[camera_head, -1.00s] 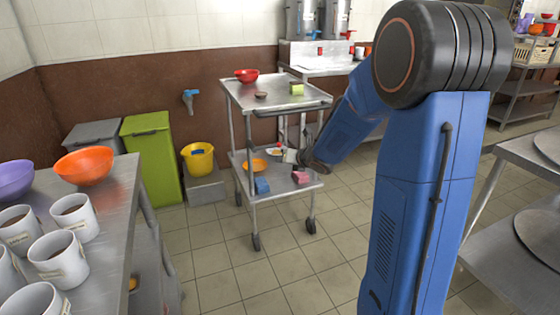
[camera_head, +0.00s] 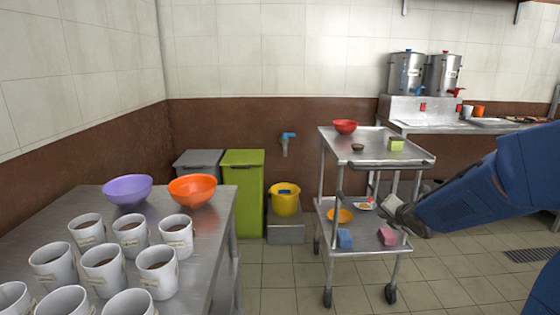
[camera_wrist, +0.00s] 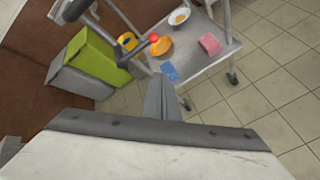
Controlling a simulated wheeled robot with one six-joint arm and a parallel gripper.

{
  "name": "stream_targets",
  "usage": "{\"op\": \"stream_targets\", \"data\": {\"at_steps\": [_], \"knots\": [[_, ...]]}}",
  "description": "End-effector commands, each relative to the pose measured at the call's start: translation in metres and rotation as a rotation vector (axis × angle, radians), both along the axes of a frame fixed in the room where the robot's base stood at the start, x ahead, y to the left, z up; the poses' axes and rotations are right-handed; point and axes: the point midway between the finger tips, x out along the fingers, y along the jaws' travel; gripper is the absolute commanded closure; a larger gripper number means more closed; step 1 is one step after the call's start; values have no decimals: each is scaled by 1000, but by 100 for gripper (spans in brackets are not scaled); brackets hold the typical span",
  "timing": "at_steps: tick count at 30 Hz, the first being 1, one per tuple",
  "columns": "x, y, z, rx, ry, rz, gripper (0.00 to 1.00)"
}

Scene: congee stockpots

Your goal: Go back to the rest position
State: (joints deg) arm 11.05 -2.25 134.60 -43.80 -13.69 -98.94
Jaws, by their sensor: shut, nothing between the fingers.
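In the head view my blue arm reaches in from the right edge, with its dark wrist beside the steel cart (camera_head: 342,226). In the wrist view my gripper (camera_wrist: 168,82) shows with its fingers together and nothing between them. The cart's lower shelf (camera_wrist: 213,62) lies beyond the fingertips there, apart from them. On that shelf are a pink sponge (camera_head: 387,236), a blue sponge (camera_head: 344,238), an orange bowl (camera_head: 339,215) and a small plate (camera_head: 365,206). The cart's top shelf holds a red bowl (camera_head: 345,127), a small dark bowl (camera_head: 357,147) and a green sponge (camera_head: 396,144).
A steel table (camera_head: 222,213) at left holds several filled white mugs (camera_head: 103,268), a purple bowl (camera_head: 127,189) and an orange bowl (camera_head: 192,189). Green (camera_head: 242,192) and grey bins stand by the wall near a yellow bucket (camera_head: 285,198). Floor around the cart is clear.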

Motion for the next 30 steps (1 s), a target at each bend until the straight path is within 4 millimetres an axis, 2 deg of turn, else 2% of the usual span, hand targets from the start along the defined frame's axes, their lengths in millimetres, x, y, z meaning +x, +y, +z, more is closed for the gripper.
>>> {"op": "stream_targets", "data": {"at_steps": [1,6,14,23,30], "knots": [[-13,-1,10,58,7,-71,100],[-62,-6,28,298,42,-343,100],[-148,-1,42,686,84,-750,100],[-258,24,38,1125,148,-1213,100],[-345,56,26,1419,226,-1568,100]]}}
